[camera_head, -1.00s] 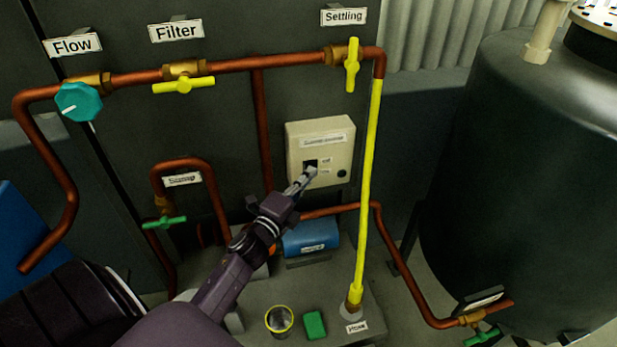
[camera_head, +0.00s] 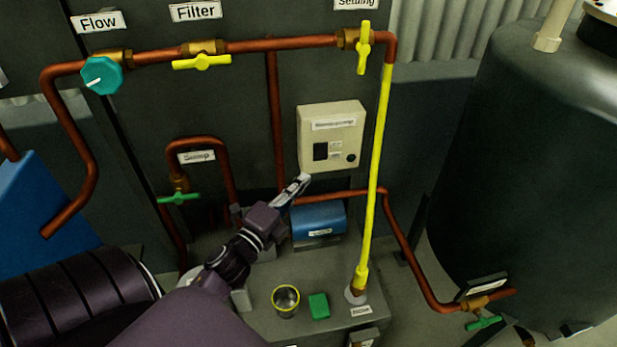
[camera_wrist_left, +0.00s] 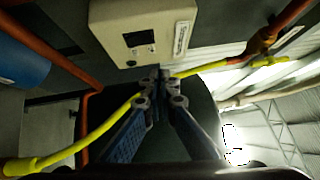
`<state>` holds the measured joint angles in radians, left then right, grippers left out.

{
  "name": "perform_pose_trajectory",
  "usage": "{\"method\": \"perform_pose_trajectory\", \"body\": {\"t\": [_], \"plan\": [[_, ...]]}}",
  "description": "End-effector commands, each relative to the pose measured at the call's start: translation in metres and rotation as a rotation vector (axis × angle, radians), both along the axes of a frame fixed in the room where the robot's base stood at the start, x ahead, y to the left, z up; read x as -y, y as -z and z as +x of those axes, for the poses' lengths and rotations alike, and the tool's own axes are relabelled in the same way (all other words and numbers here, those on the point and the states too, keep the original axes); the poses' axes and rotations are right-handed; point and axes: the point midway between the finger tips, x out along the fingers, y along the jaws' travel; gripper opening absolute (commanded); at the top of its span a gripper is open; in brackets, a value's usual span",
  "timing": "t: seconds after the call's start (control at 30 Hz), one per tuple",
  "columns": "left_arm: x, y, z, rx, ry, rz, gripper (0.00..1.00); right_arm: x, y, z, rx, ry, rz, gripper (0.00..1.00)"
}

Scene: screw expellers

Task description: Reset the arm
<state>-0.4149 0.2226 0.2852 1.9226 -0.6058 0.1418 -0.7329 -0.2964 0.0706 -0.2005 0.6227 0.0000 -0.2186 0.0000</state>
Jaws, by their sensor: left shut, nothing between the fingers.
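My left gripper (camera_head: 301,182) is shut and empty in the head view, just below and left of the cream switch box (camera_head: 331,137). Its tips are apart from the box's dark switch (camera_head: 320,151). In the left wrist view the shut fingertips (camera_wrist_left: 157,77) show below the same box (camera_wrist_left: 145,28). My left arm comes in from the lower left, over the machine base. My right gripper is not in view.
Copper pipes (camera_head: 275,120) and a yellow pipe (camera_head: 375,170) stand around the box. A blue motor (camera_head: 318,220) sits below the gripper. A yellow-rimmed cup (camera_head: 286,300) and a green block (camera_head: 319,305) are on the base. A large dark tank (camera_head: 510,170) is at right.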

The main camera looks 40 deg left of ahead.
Motion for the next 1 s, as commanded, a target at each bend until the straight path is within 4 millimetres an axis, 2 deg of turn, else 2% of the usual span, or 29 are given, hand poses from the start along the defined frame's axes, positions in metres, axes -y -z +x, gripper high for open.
{"method": "perform_pose_trajectory", "body": {"t": [0.13, 0.77, 0.87, 1.0], "plan": [[0.001, -0.001, -0.005, 0.000, 0.000, -0.001, 0.00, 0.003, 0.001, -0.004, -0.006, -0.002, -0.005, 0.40], [0.000, 0.000, -0.006, -0.006, -0.008, -0.017, 0.00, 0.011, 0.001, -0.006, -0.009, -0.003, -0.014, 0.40], [-0.001, 0.006, -0.007, -0.034, -0.043, -0.093, 0.00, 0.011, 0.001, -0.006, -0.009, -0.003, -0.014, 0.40], [0.000, 0.025, -0.014, -0.118, -0.140, -0.305, 0.00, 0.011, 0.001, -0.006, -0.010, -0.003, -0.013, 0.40]]}}
